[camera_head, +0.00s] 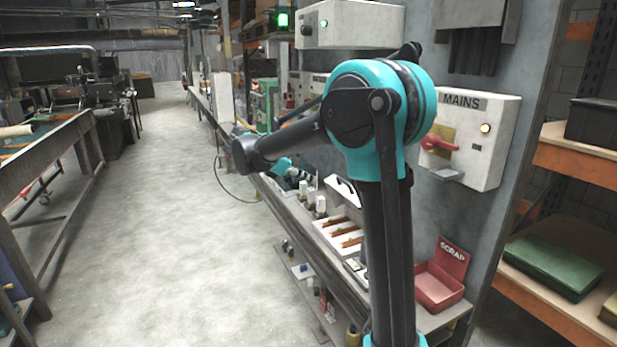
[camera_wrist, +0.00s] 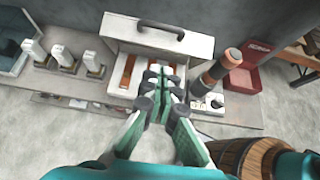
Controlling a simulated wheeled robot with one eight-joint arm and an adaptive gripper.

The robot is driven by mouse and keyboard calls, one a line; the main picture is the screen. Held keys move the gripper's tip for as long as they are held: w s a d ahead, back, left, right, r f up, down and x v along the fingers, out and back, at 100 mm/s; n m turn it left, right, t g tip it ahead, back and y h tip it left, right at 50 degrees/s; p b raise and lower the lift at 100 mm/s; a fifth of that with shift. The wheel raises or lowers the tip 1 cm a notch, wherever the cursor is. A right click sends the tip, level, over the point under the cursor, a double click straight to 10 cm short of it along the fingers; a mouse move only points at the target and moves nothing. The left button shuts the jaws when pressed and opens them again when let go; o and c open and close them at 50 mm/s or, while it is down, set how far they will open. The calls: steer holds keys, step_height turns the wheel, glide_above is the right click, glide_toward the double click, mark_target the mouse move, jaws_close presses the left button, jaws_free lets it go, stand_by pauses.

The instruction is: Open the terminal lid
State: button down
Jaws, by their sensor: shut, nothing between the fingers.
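The terminal is a white box (camera_head: 323,228) on the bench, with copper-brown bars in its open tray. Its white lid (camera_head: 345,195) with a black handle stands raised at the back edge. In the wrist view the lid (camera_wrist: 120,27) tilts up behind the tray, and its black handle (camera_wrist: 148,23) faces me. A copper-brown bar (camera_wrist: 127,70) shows in the tray. My gripper (camera_wrist: 166,78) is shut and empty, over the middle of the tray, covering part of it. I cannot tell if it touches anything.
A red scrap bin (camera_head: 440,288) stands at the bench's right end. A dark and copper cylinder (camera_wrist: 219,70) is right of the terminal. White-capped posts (camera_wrist: 63,57) stand left. The mains box (camera_head: 468,138) is on the wall. The floor (camera_head: 180,230) at left is clear.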

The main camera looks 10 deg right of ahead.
mark_target(343, 182)
steer(key=w+d+f, duration=0.2)
steer(key=w+d, duration=0.1)
steer(key=d, duration=0.6)
steer(key=shift+f, duration=0.4)
steer(key=shift+w+d+r+g+y, duration=0.2)
steer(key=shift+d+r+y, duration=0.3)
steer(key=shift+d, duration=0.25)
steer(key=shift+w+d+r+g+y, duration=0.1)
steer(key=shift+w+d+r+y, duration=0.1)
steer(key=shift+d+r+y, duration=0.4)
steer(key=w+d+r+y, duration=0.1)
steer(key=w+d+r, duration=0.1)
steer(key=d, duration=0.7)
steer(key=shift+w+g+y, duration=0.3)
steer(key=shift+w+y, duration=0.1)
steer(key=shift+w, duration=0.05)
steer(key=shift+a, duration=0.15)
